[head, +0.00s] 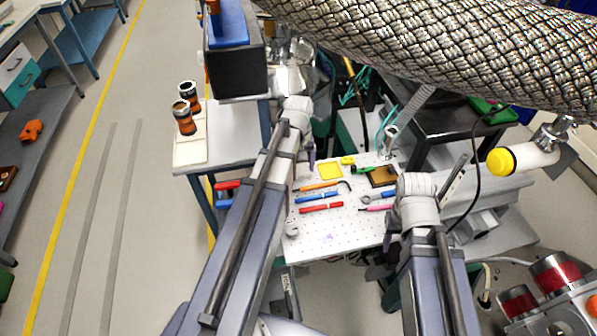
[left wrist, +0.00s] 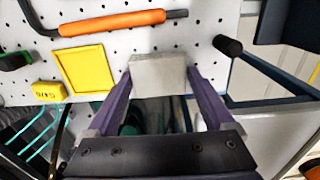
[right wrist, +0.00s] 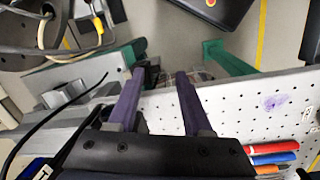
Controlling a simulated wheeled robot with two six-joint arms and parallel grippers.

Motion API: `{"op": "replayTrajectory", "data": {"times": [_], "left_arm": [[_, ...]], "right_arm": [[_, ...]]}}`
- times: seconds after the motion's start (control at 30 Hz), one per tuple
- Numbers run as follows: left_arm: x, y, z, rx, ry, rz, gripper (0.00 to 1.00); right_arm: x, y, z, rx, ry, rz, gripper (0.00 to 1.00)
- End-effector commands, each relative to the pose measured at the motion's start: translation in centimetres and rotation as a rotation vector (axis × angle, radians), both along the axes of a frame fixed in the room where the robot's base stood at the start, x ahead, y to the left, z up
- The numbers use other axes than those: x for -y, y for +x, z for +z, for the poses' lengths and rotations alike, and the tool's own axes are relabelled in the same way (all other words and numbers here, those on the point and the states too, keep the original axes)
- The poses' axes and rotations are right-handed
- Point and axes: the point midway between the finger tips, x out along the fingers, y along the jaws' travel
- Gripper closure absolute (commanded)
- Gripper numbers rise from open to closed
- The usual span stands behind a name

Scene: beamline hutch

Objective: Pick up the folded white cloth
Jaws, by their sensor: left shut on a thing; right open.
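The folded white cloth (left wrist: 158,72) shows in the left wrist view as a small pale grey-white block. My left gripper (left wrist: 159,84) is shut on it, with one purple finger at each side, over the white perforated board (left wrist: 205,45). I cannot tell the gap between cloth and board. In the head view a purple finger of my left gripper (head: 311,156) shows at the board's back left, and the arm hides the cloth. My right gripper (right wrist: 155,82) is open and empty beside the board's edge.
Close to the cloth lie a yellow square tray (left wrist: 86,69), an orange-handled hex key (left wrist: 112,22) and a yellow block (left wrist: 48,94). Red (head: 322,208) and other coloured tools lie between my arms. A thick braided hose (head: 450,50) crosses the upper right of the head view.

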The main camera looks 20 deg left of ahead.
Motion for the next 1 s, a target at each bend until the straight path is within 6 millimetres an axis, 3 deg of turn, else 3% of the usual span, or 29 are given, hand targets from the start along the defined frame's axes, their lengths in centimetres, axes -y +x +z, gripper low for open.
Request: {"op": "replayTrajectory", "data": {"times": [0.03, 0.37, 0.67, 1.0], "left_arm": [[0.0, 0.0, 0.0, 0.000, 0.000, 0.000, 0.38], [0.0, 0.0, 0.0, 0.000, 0.000, 0.000, 0.74], [0.0, 0.0, 0.6, 0.000, 0.000, 0.000, 0.74], [0.0, 0.0, 4.5, 0.000, 0.000, 0.000, 0.74]], "right_arm": [[0.0, 0.0, 0.0, 0.000, 0.000, 0.000, 0.50], [0.0, 0.0, 0.0, 0.000, 0.000, 0.000, 0.50], [0.0, 0.0, 0.6, 0.000, 0.000, 0.000, 0.50], [0.0, 0.0, 4.5, 0.000, 0.000, 0.000, 0.50]]}}
